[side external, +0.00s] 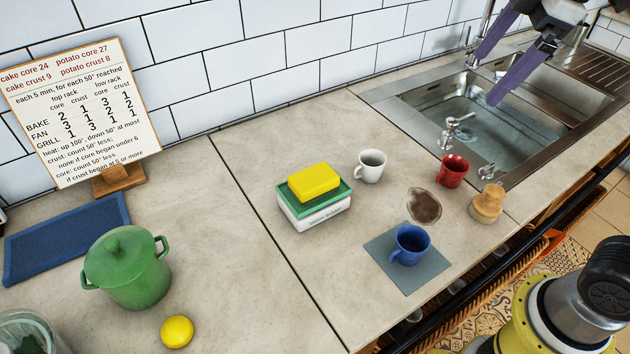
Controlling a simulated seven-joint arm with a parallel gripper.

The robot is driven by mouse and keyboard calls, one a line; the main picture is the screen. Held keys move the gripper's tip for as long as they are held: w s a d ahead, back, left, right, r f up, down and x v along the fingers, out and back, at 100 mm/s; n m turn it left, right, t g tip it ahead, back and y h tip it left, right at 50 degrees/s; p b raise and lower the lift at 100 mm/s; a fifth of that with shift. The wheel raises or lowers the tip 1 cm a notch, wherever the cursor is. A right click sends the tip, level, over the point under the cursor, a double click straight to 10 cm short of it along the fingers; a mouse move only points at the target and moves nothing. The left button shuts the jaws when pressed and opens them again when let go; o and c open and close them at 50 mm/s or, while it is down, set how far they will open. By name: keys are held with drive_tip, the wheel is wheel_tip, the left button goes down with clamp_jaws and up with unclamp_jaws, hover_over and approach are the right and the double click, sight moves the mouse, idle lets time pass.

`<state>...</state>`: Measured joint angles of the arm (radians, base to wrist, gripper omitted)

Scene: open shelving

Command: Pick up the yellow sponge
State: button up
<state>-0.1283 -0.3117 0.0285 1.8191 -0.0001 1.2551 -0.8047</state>
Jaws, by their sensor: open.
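The yellow sponge (314,181) lies on top of a green and white box-like holder (318,212) on the counter, near the middle of the side external view. My gripper (492,78) is at the top right, above the sink, with its two purple fingers apart and nothing between them. It is well to the right of the sponge and higher than it. The top and front of the sponge are in plain sight.
A white mug (370,167), a red mug (453,171) and a blue mug (409,246) on a grey mat (381,250) stand right of the sponge. A green pot (127,270) stands left.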

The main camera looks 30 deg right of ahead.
drive_tip(key=w+a+n+g, duration=0.1)
drive_tip(key=w+a+n, duration=0.4)
drive_tip(key=w, duration=0.5)
drive_tip(key=n+g, duration=0.2)
drive_tip(key=g, duration=0.1)
hover_over(314, 176)
wheel_tip(314, 176, down, 12)
wheel_tip(314, 176, down, 7)
drive_tip(key=shift+s, duration=0.1)
drive_tip(key=shift+f, duration=3.25)
drive_tip(key=shift+c, duration=0.2)
drive_tip(key=c, duration=1.3)
drive_tip(key=shift+o, duration=0.2)
drive_tip(key=shift+r, duration=0.15)
